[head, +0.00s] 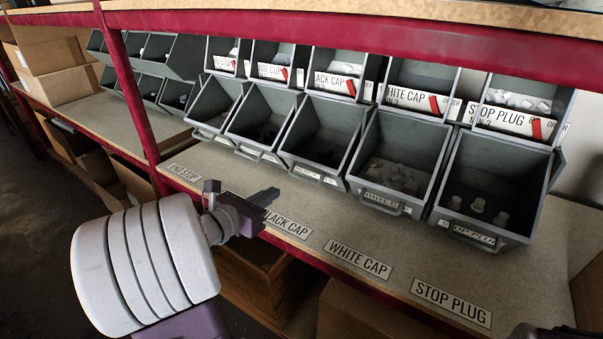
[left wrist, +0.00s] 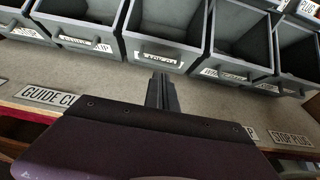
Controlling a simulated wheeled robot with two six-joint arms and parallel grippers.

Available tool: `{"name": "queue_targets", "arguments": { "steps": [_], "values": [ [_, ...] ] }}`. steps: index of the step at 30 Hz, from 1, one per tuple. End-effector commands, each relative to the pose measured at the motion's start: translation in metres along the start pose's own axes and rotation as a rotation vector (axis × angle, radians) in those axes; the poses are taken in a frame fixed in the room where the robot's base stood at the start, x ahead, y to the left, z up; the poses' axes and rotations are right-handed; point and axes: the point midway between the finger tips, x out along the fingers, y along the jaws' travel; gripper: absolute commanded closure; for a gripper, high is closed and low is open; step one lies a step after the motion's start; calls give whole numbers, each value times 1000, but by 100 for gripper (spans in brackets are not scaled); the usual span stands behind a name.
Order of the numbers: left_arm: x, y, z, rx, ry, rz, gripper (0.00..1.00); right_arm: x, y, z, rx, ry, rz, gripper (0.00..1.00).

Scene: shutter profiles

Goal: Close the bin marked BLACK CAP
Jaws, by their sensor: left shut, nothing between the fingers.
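The BLACK CAP bin (head: 301,168) is the middle grey bin of the lower row, tipped forward with its top open; its inside is dark. Its front and label plate show in the left wrist view (left wrist: 160,56). A BLACK CAP label (head: 286,224) lies on the shelf edge in front of it. My left gripper (head: 272,194) is shut and empty, low over the shelf in front of the bins. In the left wrist view its fingertips (left wrist: 161,80) point at the bin's front, apparently just short of it. Part of my right gripper (head: 550,331) shows at the bottom right edge; its fingers cannot be made out.
Open bins stand on both sides, including the WHITE CAP bin (head: 388,203) and the STOP PLUG bin (head: 478,236). More bins with cards stand behind. A red shelf beam (head: 330,32) crosses above, and a red post (head: 128,85) stands left. The shelf front is clear.

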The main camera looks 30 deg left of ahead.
Motion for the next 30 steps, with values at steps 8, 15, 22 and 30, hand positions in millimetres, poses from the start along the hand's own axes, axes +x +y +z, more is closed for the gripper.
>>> {"name": "queue_targets", "arguments": {
  "steps": [8,15,22,30],
  "values": [
    [38,-3,-2,2,2,-10,100,7,0,0,0,0,0,47],
    [91,-3,-2,2,2,-9,100,17,0,2,0,0,0,47],
    [120,-2,21,3,1,-5,100,10,0,1,0,0,0,47],
    [129,-2,29,2,1,-3,100,9,0,1,0,0,0,47]
  ]
}}
